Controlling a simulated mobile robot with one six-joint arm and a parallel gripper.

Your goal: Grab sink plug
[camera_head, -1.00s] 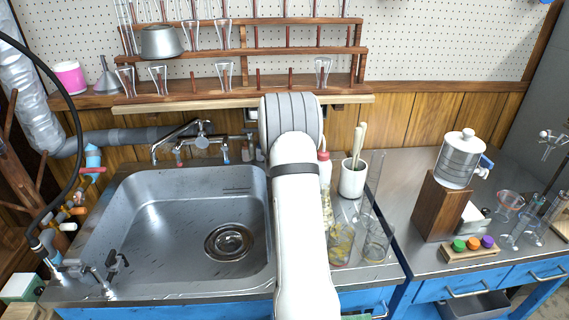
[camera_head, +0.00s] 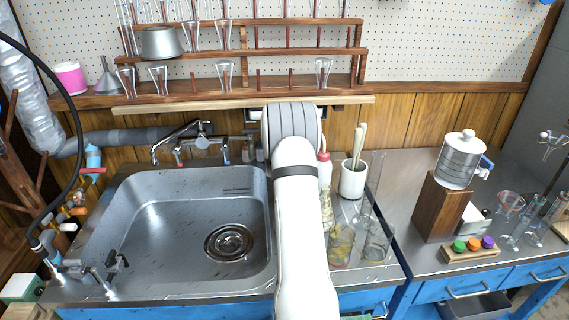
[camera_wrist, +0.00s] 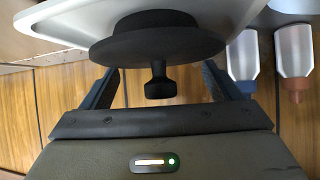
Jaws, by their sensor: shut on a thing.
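The black sink plug (camera_wrist: 157,42) fills the top middle of the wrist view, with a wide round disc and a small knob. My gripper (camera_wrist: 162,70) has one dark finger on each side of the plug and is shut on it. The exact contact at the fingertips is hidden by the disc. In the head view my white arm hides the gripper and the plug. The metal sink (camera_head: 165,215) lies left of my arm, with its round drain (camera_head: 229,243) in the basin floor.
Glass vessels (camera_head: 341,245) and a white pot (camera_head: 353,178) stand just right of my arm. A faucet (camera_head: 202,142) is behind the sink, and a shelf (camera_head: 240,90) with glassware is above.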

